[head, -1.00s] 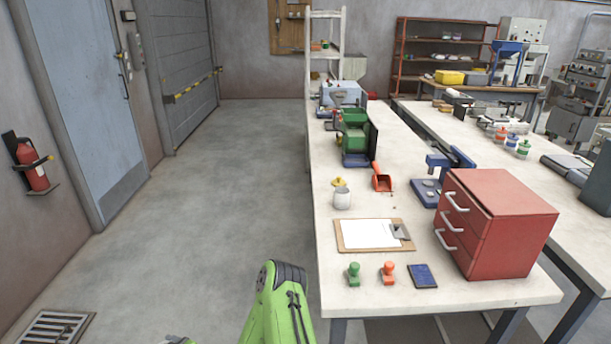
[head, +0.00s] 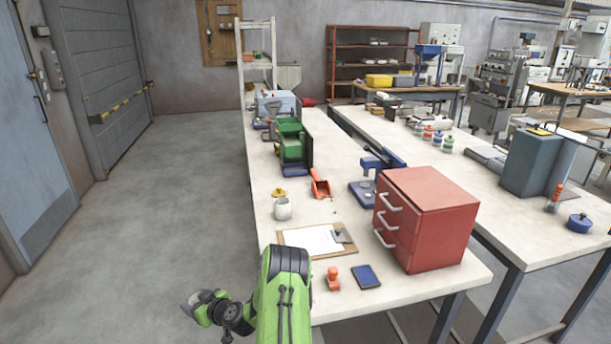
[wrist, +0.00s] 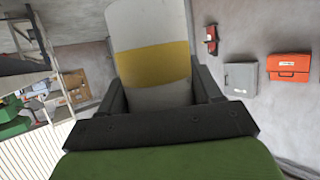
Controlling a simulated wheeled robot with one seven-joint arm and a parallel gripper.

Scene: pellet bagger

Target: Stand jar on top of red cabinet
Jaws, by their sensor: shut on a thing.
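My gripper (wrist: 160,92) is shut on a pale cylinder with a yellow band, which looks like the jar (wrist: 150,62). The jar's far end runs out of the wrist view at the top. In the head view my arm hangs left of the bench's front end, and what the gripper holds there is too small to make out. The red cabinet (head: 448,228) stands on the bench's near right, with three drawers with pale handles on its left face. Its flat top is bare. The gripper and jar are well left of the cabinet, apart from it.
The bench (head: 350,296) holds a clipboard (head: 312,240), an orange stamp (head: 333,278), a dark blue pad (head: 366,276), a white pot (head: 282,208), a red scoop (head: 320,187) and a blue press (head: 370,185) beside the cabinet. Open floor lies left of the bench.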

